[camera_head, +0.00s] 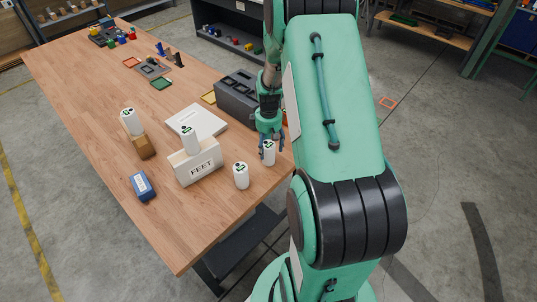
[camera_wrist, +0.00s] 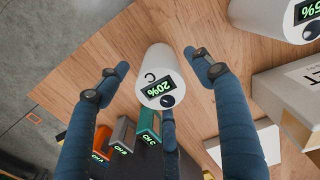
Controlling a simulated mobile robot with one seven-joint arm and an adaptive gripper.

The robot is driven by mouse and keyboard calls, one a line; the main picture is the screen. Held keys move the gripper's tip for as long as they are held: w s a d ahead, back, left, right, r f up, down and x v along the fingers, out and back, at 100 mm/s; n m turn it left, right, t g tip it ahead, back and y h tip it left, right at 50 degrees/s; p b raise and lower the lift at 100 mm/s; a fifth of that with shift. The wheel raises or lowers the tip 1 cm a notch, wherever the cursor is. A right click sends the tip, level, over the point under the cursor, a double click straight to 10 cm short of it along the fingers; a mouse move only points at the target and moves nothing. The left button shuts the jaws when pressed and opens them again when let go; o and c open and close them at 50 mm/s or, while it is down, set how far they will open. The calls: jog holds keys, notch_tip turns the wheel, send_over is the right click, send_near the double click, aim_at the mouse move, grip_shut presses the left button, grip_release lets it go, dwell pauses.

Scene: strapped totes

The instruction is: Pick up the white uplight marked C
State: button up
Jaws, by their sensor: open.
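The white uplight marked C (camera_wrist: 158,72) is a white cylinder with a small display reading 20% and a dark round button on its end face. In the head view it stands upright at the table's right edge (camera_head: 269,154). My gripper (camera_head: 268,137) is right above and around it. In the wrist view my gripper (camera_wrist: 158,82) is open, with blue fingers on both sides of the uplight and a third below it. Gaps show between the two side fingers and the uplight. Whether the third finger touches it I cannot tell.
Another white uplight (camera_head: 241,176) stands nearby, one is at the white FEET box (camera_head: 196,163), and one is by a brown block (camera_head: 143,146). A dark grey unit (camera_head: 238,100) stands behind my gripper; coloured blocks labelled CH A, CH B and CH C (camera_wrist: 149,123) show in the wrist view.

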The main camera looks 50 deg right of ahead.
jog(key=shift+f, duration=1.5)
grip_shut()
jog(key=shift+w+r, duration=0.1)
jog(key=shift+r, duration=0.1)
jog(key=shift+r, duration=0.55)
notch_tip(320, 180, up, 2)
jog(key=s+a+r+p, duration=0.1)
jog(key=s+a, duration=0.8)
jog(key=s, duration=0.4)
jog(key=shift+a+r, duration=0.25)
jog(key=shift+a, duration=0.05)
